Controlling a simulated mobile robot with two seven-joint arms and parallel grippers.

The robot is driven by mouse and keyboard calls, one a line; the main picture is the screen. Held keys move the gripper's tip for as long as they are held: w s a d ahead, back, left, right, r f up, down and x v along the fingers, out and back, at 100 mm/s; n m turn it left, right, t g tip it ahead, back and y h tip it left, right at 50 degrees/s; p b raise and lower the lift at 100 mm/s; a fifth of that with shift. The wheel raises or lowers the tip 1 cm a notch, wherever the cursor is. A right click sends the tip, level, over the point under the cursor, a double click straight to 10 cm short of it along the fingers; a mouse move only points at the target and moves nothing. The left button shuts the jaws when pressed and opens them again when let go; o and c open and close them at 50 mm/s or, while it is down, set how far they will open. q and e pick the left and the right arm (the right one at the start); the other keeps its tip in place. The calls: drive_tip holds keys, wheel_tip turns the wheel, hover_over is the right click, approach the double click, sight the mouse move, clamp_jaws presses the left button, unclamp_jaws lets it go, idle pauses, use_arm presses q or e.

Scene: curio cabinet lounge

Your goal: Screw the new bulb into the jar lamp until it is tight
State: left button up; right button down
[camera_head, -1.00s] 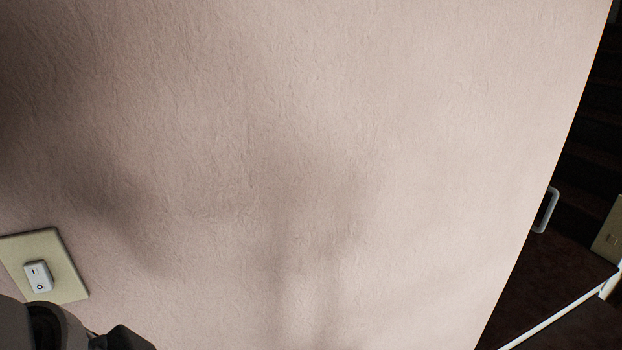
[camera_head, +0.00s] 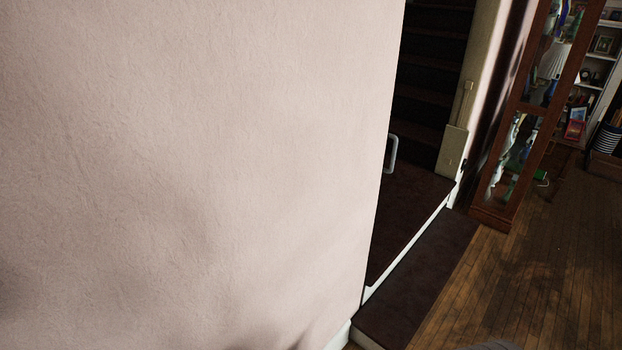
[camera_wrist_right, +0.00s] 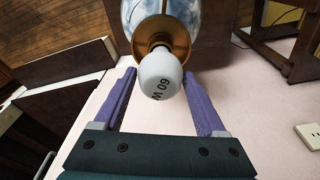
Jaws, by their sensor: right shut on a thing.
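The white bulb (camera_wrist_right: 160,77), marked "60 W", is between the two purple fingers of my right gripper (camera_wrist_right: 160,80) in the right wrist view. The gripper is shut on it. The bulb's narrow end points at the brass cap (camera_wrist_right: 178,38) of the jar lamp (camera_wrist_right: 133,9). The lamp's glass body, with blue and white tones, is cut off by the top edge. I cannot tell how deep the bulb's thread sits in the socket. The lamp and both grippers are out of the head view.
A bare pink wall (camera_head: 190,150) fills the left of the head view. Right of it are dark stairs (camera_head: 432,70), a tall wooden glass-front cabinet (camera_head: 528,110) and open wooden floor (camera_head: 540,270). A wall plate (camera_wrist_right: 312,135) shows at the wrist view's right edge.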

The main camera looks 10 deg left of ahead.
drive_tip(key=m, duration=0.5)
drive_tip(key=shift+s+d+f+h, duration=0.15)
drive_tip(key=shift+f+h, duration=0.05)
drive_tip(key=shift+h, duration=0.2)
drive_tip(key=m, duration=0.4)
drive_tip(key=shift+h+b, duration=0.3)
drive_tip(key=shift+c, duration=1)
unclamp_jaws()
drive_tip(key=shift+o, duration=0.7)
drive_tip(key=shift+r, duration=0.1)
